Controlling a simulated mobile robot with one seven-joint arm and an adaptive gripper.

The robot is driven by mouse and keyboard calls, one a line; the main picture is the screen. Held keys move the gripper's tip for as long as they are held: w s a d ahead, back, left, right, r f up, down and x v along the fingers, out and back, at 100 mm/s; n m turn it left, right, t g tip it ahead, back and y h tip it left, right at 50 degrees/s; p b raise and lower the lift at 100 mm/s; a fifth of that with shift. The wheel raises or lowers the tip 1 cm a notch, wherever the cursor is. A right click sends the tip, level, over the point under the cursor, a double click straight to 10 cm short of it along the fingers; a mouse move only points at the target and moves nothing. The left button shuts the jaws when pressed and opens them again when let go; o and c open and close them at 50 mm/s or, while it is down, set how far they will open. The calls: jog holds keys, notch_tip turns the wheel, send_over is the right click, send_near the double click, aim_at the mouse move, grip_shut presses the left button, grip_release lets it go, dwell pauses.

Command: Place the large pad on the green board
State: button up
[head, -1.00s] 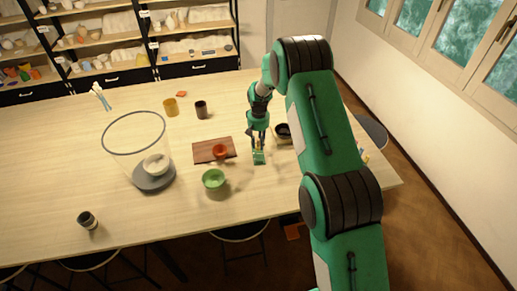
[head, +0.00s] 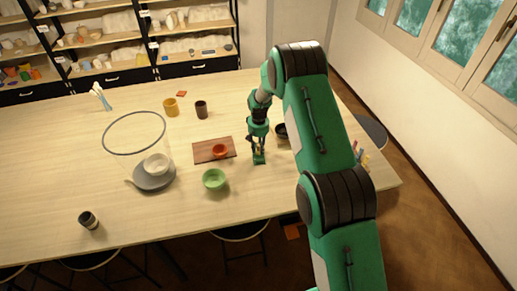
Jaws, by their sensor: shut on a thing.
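My gripper (head: 257,144) points straight down over the table, to the right of the brown board. It is shut on a small yellowish thing, which I take to be the large pad; the fingers hide most of it. A small green board (head: 259,159) lies on the table right under the fingertips. The held thing is at or just above the board; I cannot tell whether they touch.
A brown board (head: 202,152) bearing a red-orange bowl (head: 219,151) and a green bowl (head: 214,179) stand left of my gripper. A dark bowl (head: 281,131) is close on its right. A glass cylinder (head: 134,114) with a white bowl (head: 156,163) stands farther left.

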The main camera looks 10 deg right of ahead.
aim_at(258, 145)
jog(key=shift+f, duration=0.15)
jog(key=o, duration=1)
jog(key=shift+c, duration=0.2)
jog(key=shift+r+b, duration=0.55)
jog(key=shift+r, duration=5.6)
jog(key=shift+r, duration=0.1)
